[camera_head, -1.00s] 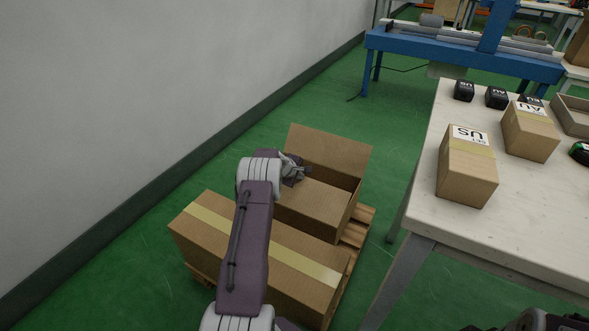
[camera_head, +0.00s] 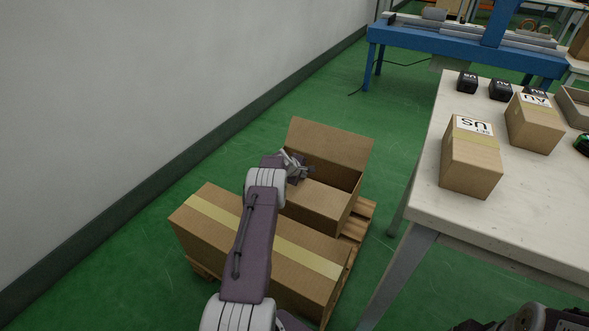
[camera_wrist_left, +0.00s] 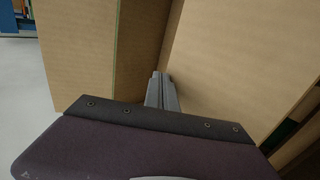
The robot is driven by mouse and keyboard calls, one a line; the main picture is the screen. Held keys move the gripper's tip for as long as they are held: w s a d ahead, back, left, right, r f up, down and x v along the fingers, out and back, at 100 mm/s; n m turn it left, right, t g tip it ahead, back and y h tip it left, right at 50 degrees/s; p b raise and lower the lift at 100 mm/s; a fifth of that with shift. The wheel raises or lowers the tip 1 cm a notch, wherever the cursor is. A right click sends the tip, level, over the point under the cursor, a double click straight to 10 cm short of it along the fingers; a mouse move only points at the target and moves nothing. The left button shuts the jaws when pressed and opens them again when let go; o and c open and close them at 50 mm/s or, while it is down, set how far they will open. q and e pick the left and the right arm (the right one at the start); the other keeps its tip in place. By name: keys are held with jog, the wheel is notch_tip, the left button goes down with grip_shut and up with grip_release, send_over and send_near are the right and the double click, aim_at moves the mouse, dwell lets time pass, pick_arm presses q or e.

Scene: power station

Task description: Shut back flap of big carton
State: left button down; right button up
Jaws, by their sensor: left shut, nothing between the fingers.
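The big carton (camera_head: 325,207) is brown cardboard and stands open on a pallet beside the wall. Its back flap (camera_head: 335,146) stands up, leaning a little backward, and a dark gap shows below it at the right. My left gripper (camera_head: 300,167) is at the left part of the carton, in front of the back flap, shut and empty. In the left wrist view the closed fingers (camera_wrist_left: 162,92) point between cardboard panels; I cannot tell whether they touch. My right gripper is not in view.
A taped carton (camera_head: 205,208) lies in front on the same pallet (camera_head: 357,222). The white table (camera_head: 424,190) at the right carries small boxes and black items. The grey wall (camera_head: 130,90) is at the left. Green floor is free behind the carton.

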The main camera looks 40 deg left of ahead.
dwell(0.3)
pick_arm(q)
jog(key=shift+s+r+p, duration=0.2)
jog(key=shift+s+p, duration=0.15)
jog(key=shift+s, duration=0.1)
jog(key=shift+s+d+r, duration=0.1)
jog(key=shift+s, duration=0.2)
jog(key=shift+s+r, duration=0.1)
jog(key=shift+r, duration=0.1)
jog(key=p+v, duration=0.1)
jog(key=v, duration=0.7)
jog(key=shift+s+r+p, duration=0.2)
jog(key=shift+s+p, duration=0.05)
jog(key=shift+p, duration=0.1)
